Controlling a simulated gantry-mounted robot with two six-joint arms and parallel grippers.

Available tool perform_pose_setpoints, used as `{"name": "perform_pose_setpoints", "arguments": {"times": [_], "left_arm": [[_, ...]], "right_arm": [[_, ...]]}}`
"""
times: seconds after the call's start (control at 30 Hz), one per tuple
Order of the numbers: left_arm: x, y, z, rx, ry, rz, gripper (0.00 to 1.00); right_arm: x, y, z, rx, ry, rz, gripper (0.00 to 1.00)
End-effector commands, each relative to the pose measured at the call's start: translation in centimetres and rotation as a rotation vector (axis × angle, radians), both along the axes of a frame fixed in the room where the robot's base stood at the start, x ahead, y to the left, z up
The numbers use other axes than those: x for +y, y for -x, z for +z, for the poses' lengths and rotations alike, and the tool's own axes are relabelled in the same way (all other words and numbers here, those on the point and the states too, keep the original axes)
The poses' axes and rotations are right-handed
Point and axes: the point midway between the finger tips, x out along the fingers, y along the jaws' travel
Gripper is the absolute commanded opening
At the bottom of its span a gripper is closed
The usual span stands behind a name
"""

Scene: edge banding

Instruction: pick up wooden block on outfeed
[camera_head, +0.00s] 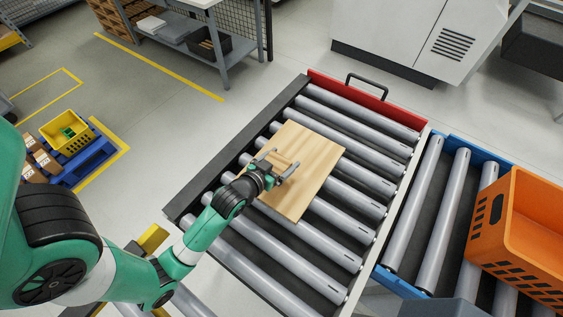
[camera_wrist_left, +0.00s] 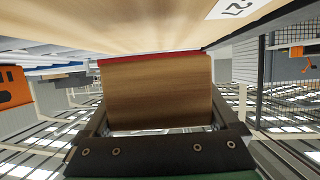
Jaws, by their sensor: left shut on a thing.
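A light wooden board (camera_head: 305,175) lies across the grey rollers in the head view. My left gripper (camera_head: 282,166) is over the board, its two fingers pointing toward the board's middle. In the left wrist view, a brown wooden block (camera_wrist_left: 155,88) fills the space between the gripper's fingers (camera_wrist_left: 157,120), which are shut on it. In the head view the block blends with the board, so its outline and any gap below it cannot be told. My right gripper is not in view.
A blue-framed conveyor (camera_head: 455,140) on the right carries an orange crate (camera_head: 525,225). A yellow bin (camera_head: 66,133) stands at the left. A grey machine (camera_head: 410,35) stands behind.

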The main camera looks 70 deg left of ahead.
Motion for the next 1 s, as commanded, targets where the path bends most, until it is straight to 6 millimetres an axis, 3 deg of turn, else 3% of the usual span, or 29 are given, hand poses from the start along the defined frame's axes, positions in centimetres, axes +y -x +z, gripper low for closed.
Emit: {"name": "perform_pose_setpoints", "arguments": {"times": [0.2, 0.27, 0.33, 0.5, 0.6, 0.77, 1.0], "left_arm": [[-5.6, 1.1, 6.9, -0.004, -0.001, -0.016, 0.31], [-7.5, 1.6, 7.5, 0.004, -0.001, -0.018, 0.31], [-9.2, 2.1, 9.0, 0.011, -0.002, -0.017, 0.31], [-11.8, 2.8, 10.0, 0.009, -0.003, -0.012, 0.31], [-12.5, 2.9, 9.9, 0.009, 0.0, -0.004, 0.31], [-13.2, 3.1, 9.8, 0.004, -0.001, -0.003, 0.31], [-13.5, 3.2, 9.5, 0.001, -0.001, -0.003, 0.31]], "right_arm": [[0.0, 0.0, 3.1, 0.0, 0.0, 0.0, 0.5], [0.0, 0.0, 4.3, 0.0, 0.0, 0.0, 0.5], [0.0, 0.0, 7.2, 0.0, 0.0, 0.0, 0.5], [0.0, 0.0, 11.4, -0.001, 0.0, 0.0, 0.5], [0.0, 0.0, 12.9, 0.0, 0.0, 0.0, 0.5], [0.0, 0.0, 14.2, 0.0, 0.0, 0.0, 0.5], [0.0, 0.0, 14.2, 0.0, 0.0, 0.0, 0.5]]}}
